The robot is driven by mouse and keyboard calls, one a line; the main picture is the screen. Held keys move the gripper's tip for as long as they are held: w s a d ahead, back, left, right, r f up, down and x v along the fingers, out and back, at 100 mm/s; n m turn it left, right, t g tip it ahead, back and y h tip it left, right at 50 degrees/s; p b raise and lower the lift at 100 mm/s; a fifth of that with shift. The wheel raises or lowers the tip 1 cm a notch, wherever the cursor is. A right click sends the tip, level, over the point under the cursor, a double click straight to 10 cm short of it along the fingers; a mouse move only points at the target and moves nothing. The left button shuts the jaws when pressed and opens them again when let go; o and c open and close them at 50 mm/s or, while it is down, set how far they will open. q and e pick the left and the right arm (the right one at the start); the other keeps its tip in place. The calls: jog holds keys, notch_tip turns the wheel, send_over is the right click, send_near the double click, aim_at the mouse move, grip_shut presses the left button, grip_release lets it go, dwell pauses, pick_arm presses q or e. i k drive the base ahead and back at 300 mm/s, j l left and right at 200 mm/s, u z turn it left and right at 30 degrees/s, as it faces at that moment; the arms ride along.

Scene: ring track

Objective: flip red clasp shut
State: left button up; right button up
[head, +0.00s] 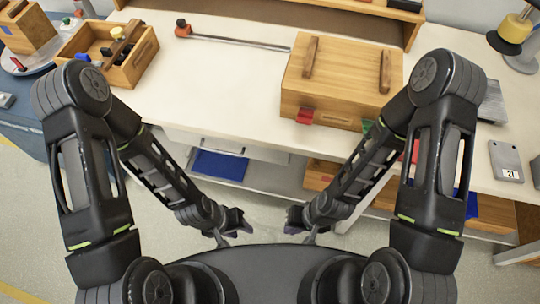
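The red clasp (304,117) is on the lower front left of a closed wooden box (330,101) on the white table. I cannot tell whether it is latched. A green clasp (368,126) shows at the box's front right, partly hidden by my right arm. Two wooden bars lie across the lid. My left gripper (232,232) and my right gripper (301,232) hang low in front of the table, close to my body and well short of the box. Both are small and dark here, and their finger gaps are unclear.
The white table (225,75) is clear left of the box. A rod with a red end (183,28) lies behind. An open wooden tray (138,63) with several items stands at the left. A grey device (506,161) lies at the right. A blue bin (220,165) sits below the table.

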aim_at(305, 116)
jog(key=k+j, duration=0.2)
jog(key=j, duration=0.2)
jog(key=k+j, duration=0.25)
jog(key=j, duration=0.15)
jog(key=k+j+u, duration=0.1)
jog(key=j, duration=0.3)
jog(key=k, duration=0.1)
